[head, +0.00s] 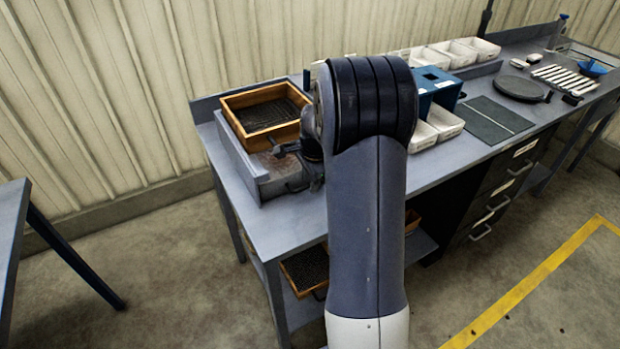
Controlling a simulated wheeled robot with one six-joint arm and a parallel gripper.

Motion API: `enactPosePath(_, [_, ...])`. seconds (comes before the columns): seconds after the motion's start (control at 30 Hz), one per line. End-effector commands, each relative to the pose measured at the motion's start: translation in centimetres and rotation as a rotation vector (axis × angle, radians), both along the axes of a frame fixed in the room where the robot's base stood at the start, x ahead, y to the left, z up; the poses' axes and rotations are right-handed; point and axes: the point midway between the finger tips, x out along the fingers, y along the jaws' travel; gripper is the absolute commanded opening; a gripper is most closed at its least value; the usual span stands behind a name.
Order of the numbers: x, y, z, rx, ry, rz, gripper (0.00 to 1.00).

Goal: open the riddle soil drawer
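The riddle, a wooden-framed sieve with dark mesh (266,135), sits on a grey metal box (236,160) at the left end of the bench. The box's soil drawer (263,187) is at its front, below the riddle. A brownish patch, perhaps soil, shows between the sieve and the drawer front. I cannot tell clearly how far out the drawer stands. A dark handle (296,186) is on the drawer front. My gripper (316,181) is close by the handle, dark and small in the picture. Whether its fingers touch the handle or are closed is unclear. My arm hides the bench to the right.
White bins (447,122), a blue box (436,85), a dark mat (487,117) and a round black plate (519,89) stand farther right on the bench (300,226). Dark drawers (507,180) are beneath. Another table (10,225) is at left. Floor in front looks clear.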

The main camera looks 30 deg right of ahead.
Motion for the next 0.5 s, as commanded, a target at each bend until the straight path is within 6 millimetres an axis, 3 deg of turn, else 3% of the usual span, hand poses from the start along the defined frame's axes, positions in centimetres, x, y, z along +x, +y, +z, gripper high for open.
enactPosePath(0.27, [0.00, 0.02, -0.13, 0.000, 0.000, 0.000, 0.32])
enactPosePath(0.5, [0.00, 0.01, -0.11, 0.000, 0.000, 0.000, 0.12])
